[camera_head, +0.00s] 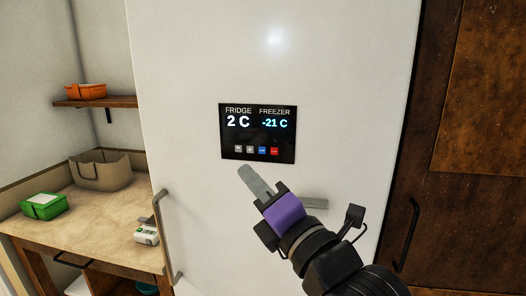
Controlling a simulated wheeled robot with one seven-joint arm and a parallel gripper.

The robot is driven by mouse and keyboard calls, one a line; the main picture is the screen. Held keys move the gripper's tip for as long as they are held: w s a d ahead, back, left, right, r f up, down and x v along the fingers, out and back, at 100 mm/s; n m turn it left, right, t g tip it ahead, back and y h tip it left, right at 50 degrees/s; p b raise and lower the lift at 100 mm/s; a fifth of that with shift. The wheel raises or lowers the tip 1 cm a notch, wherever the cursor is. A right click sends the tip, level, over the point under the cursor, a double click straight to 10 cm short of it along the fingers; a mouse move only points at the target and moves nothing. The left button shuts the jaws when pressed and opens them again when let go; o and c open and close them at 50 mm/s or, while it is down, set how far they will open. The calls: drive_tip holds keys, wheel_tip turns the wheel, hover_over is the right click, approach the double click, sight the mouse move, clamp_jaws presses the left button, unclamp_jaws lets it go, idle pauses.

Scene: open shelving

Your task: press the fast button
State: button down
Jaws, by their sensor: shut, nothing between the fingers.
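A black control panel (257,134) is on the white fridge door (180,60). It reads FRIDGE 2 C and FREEZER -21 C. Along its lower edge is a row of small buttons: two grey ones (244,149) at the left, a blue one (262,150) and a red one (274,151) at the right. Their labels are too small to read, so I cannot tell which is the fast button. My gripper (244,173) is shut and empty. Its tip shows just below the panel's lower left part, and no button is covered. I cannot tell its distance from the door.
A vertical handle (161,235) is at the fridge's left edge. A counter (90,222) at the left holds a green container (44,206), a basket (100,171) and a small white device (146,235). An orange container (86,90) sits on a shelf. A brown wooden door (480,215) is at the right.

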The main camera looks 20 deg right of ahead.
sight(262, 150)
idle(0.4)
drive_tip(key=shift+w+d+b, duration=0.15)
drive_tip(key=shift+w+d, duration=0.7)
drive_tip(key=shift+w, duration=0.35)
drive_tip(key=shift+w+d+b, duration=0.1)
drive_tip(key=shift+w+d, duration=0.8)
drive_tip(key=shift+w, duration=0.25)
drive_tip(key=shift+w+d+b, duration=0.15)
drive_tip(key=shift+w+d, duration=0.7)
drive_tip(key=shift+w, duration=0.35)
drive_tip(key=shift+w+d+f+b, duration=0.1)
drive_tip(key=shift+w+d+b, duration=0.15)
drive_tip(key=shift+b, duration=0.15)
drive_tip(key=shift+w, duration=0.15)
